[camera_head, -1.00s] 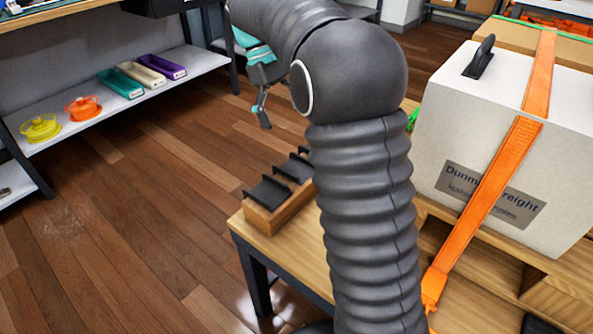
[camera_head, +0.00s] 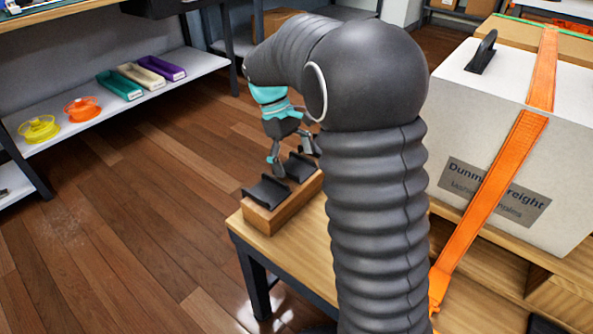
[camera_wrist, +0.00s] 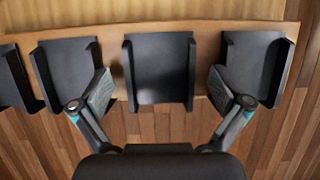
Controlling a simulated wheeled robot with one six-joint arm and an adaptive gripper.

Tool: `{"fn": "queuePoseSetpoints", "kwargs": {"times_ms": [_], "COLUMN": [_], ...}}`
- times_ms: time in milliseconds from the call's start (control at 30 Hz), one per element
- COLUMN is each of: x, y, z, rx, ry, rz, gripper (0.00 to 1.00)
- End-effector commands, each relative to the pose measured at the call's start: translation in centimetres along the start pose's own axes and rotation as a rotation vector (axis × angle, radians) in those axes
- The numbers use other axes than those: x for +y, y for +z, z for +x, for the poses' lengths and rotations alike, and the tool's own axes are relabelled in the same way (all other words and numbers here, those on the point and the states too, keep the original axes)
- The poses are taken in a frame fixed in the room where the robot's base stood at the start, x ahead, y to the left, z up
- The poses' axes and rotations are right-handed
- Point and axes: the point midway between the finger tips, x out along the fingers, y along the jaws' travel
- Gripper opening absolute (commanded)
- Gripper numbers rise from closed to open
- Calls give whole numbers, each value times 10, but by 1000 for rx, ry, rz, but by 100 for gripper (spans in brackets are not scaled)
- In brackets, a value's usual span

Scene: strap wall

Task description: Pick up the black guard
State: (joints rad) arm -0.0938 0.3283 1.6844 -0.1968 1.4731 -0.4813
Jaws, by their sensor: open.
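Several black guards, each a U-shaped channel piece, stand in a row on a wooden block (camera_head: 291,207). In the wrist view one black guard (camera_wrist: 160,68) is in the middle, with another guard (camera_wrist: 68,68) to its left and one (camera_wrist: 252,62) to its right. A further one is cut off at the left edge. My gripper (camera_wrist: 160,88) is open and empty, its fingers spread to either side of the middle guard. In the head view my gripper (camera_head: 293,160) hangs just over the row, with a near guard (camera_head: 267,191) in front and my arm hiding part of the block.
The block stands at the edge of a wooden table (camera_head: 290,255). A white case (camera_head: 470,125) with an orange strap (camera_head: 490,195) stands to the right. A shelf (camera_head: 75,130) at the left holds spools and small trays.

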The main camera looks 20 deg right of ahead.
Motion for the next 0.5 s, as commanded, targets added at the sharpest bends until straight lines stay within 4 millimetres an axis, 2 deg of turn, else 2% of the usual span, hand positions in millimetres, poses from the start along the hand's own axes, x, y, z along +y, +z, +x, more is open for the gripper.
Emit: {"fn": "queuePoseSetpoints", "kwargs": {"times_ms": [233,267,500], "x": [0,0,0], "y": [0,0,0], "z": [2,2,2], "rx": [0,0,0], "ry": [0,0,0], "rz": [0,0,0], "gripper": [100,98,38]}}
